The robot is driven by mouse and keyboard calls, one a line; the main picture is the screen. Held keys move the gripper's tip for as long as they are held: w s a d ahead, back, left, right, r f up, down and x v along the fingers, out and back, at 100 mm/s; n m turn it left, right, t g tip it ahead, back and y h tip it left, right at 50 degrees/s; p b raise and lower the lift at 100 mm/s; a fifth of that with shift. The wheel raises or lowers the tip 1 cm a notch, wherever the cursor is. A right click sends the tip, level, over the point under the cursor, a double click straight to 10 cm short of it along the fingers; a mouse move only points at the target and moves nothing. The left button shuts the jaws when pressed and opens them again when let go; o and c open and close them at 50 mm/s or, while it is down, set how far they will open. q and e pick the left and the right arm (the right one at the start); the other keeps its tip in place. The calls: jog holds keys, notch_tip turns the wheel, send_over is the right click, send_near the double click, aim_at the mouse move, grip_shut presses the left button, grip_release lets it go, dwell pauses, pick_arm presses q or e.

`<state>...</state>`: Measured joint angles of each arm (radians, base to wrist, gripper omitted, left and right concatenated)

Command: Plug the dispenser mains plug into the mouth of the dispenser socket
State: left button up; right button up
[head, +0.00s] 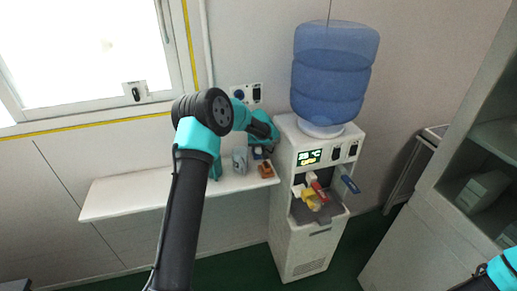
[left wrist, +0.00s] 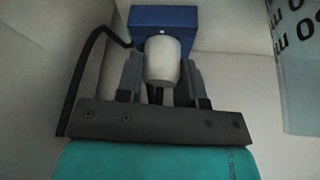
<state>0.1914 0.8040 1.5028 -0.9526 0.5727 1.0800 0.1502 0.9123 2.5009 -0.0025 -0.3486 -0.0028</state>
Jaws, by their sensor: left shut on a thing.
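My left gripper (left wrist: 160,85) is shut on a white, rounded plug (left wrist: 163,62), which sits between its two grey fingers in the left wrist view. A blue block (left wrist: 180,20) lies directly beyond the plug, and I cannot tell whether they touch or whether the plug is in a mouth. A black cable (left wrist: 82,75) loops at the left towards the plug and block. In the head view my left gripper (head: 261,147) is above the right end of the shelf, and its arm partly hides the blue block. My right gripper is not in view.
The white shelf (head: 130,196) holds a grey item (head: 240,161) and a brown item (head: 266,170). A wall panel (head: 247,93) is above. The water dispenser (head: 300,225) stands right of the shelf, close to my gripper. The shelf's left part is clear.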

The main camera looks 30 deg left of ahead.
pick_arm(q)
jog(key=shift+r, duration=0.2)
jog(key=shift+r, duration=1.45)
jog(key=shift+s+d+r, duration=0.1)
jog(key=shift+s+r, duration=0.05)
jog(key=shift+s, duration=0.05)
jog(key=s+d+r, duration=0.1)
jog(key=s+d, duration=0.7)
jog(key=s, duration=0.5)
jog(key=shift+s+r, duration=0.2)
jog(key=shift+w+a+r, duration=0.1)
jog(key=shift+r, duration=0.05)
